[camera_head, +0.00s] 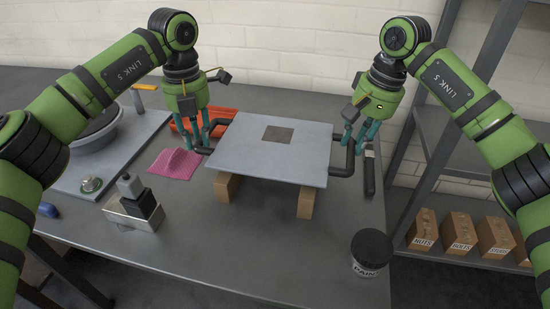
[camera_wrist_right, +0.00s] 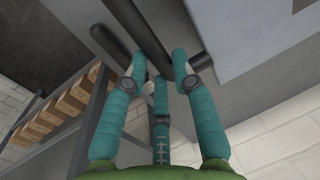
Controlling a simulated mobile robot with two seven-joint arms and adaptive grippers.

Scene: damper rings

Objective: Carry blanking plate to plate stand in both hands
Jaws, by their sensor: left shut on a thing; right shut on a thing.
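My left gripper (camera_head: 207,138) is shut on the left handle. My right gripper (camera_head: 352,138) is shut on the right handle (camera_head: 341,172). In the right wrist view, the fingers (camera_wrist_right: 163,70) close around the black bar (camera_wrist_right: 150,32) beside the plate's edge.
A pink cloth (camera_head: 175,164) and orange tray (camera_head: 180,124) lie left of the plate. A metal block with a dark top (camera_head: 140,203) stands front left. A paint can (camera_head: 371,253) stands near the front right edge. A shelf with labelled boxes (camera_head: 460,234) stands right of the table.

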